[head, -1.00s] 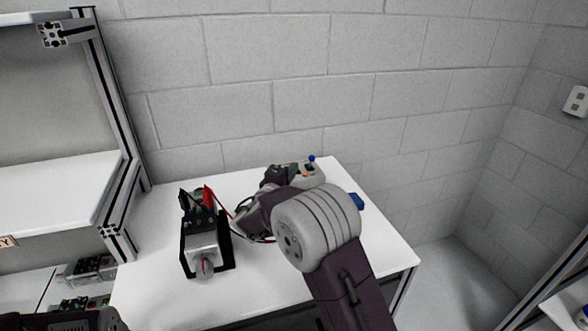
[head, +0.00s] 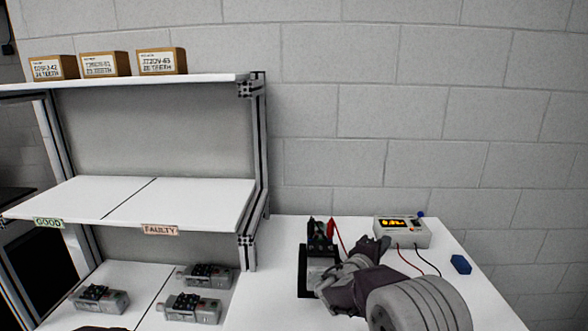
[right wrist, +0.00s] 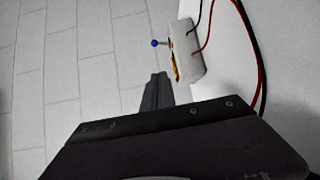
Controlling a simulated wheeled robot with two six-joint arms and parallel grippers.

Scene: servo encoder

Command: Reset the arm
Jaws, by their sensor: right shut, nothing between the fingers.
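My right arm comes in from the bottom right in the head view. Its gripper (head: 374,246) is over the white table (head: 455,295), in front of the meter box (head: 402,232) and right of the black test stand (head: 304,272). In the right wrist view the fingers (right wrist: 157,88) are together and empty, apart from the meter box (right wrist: 188,55). The arm partly hides the stand. Black and red clips (head: 320,229) stand up at its top. My left gripper does not show clearly in the head view.
A shelf unit stands left, with labels GOOD (head: 48,223) and FAULTY (head: 160,230). Several grey servo units, one of them a unit (head: 193,307) in front, lie on its lower surface. Boxes (head: 105,63) stand on top. A blue block (head: 460,264) and loose leads lie right.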

